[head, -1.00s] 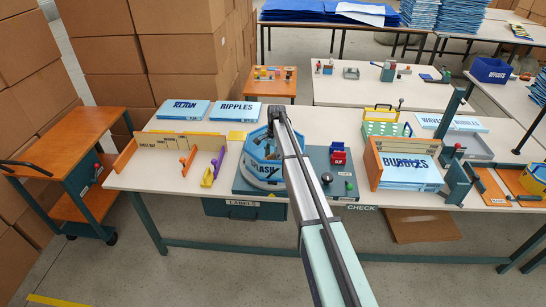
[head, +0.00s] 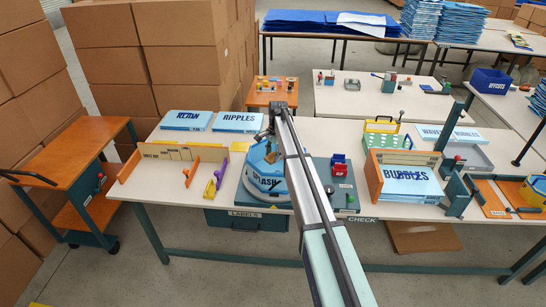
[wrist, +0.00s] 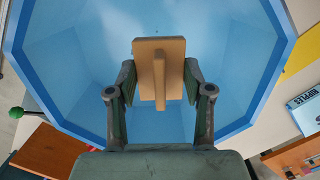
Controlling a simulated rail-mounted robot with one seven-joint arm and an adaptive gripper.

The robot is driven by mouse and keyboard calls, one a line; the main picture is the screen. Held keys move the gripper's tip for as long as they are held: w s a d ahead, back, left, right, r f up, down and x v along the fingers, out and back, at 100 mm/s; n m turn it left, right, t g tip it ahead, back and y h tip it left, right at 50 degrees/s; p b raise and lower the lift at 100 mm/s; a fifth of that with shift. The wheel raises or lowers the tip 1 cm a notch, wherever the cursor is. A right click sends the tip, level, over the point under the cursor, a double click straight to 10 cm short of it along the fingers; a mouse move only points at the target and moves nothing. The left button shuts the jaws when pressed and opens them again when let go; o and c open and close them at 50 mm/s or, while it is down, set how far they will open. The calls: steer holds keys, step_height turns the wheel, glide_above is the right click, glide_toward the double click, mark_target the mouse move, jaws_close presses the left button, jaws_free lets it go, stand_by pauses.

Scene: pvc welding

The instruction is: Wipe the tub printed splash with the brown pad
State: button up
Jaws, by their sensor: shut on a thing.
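The blue eight-sided tub printed splash (head: 268,184) stands on a dark teal board on the table, its lettering facing me. In the wrist view its wall (wrist: 60,45) surrounds most of the picture. My gripper (wrist: 157,82) is shut on the brown pad (wrist: 160,48), a flat plate with a raised rib held between the two fingers. The pad also shows small and brown in the head view (head: 272,157), at the tub's opening. Whether the pad touches the tub's inside is hard to tell. My arm hides part of the tub's right side.
A low cream-and-orange fence (head: 170,153) and purple and yellow clamps stand left of the tub. A red-and-blue holder (head: 339,165) stands close at its right. An orange bin of Bubbles packs (head: 410,182) is farther right. Ripples packs (head: 238,122) lie behind left.

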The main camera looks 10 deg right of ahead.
steer(key=shift+f+b, duration=0.25)
steer(key=shift+b, duration=0.65)
steer(key=shift+b, duration=0.6)
